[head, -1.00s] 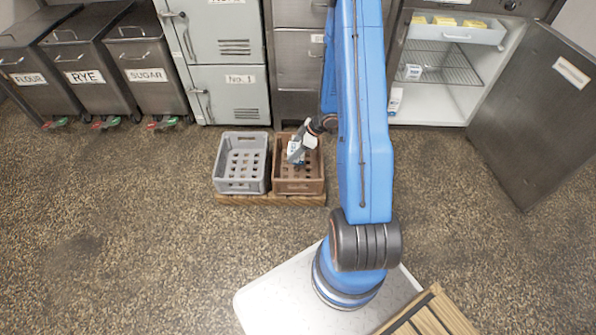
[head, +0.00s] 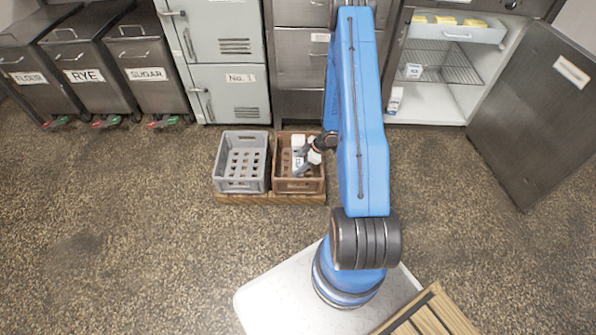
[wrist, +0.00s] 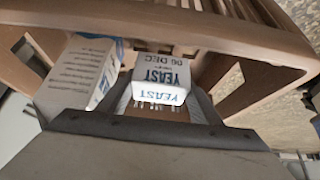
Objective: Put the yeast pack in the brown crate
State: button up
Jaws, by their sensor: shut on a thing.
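The yeast pack (wrist: 160,76) is a white box with blue print, "YEAST 06 DEC". In the wrist view it sits between the fingers of my gripper (wrist: 160,108), which is shut on it. A second white yeast pack (wrist: 84,72) stands just left of it in that view. The held pack's underside is hidden.
A grey crate (head: 242,187) stands left, on the same wooden pallet (head: 245,199). An open fridge holds a white box (head: 413,71) on its wire shelf and another white item (head: 395,101) below. Its door (head: 540,115) swings out right. Floor in front is clear.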

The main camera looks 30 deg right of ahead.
jog(key=shift+f, duration=1.95)
jog(key=shift+f, duration=0.15)
jog(key=o, duration=1.2)
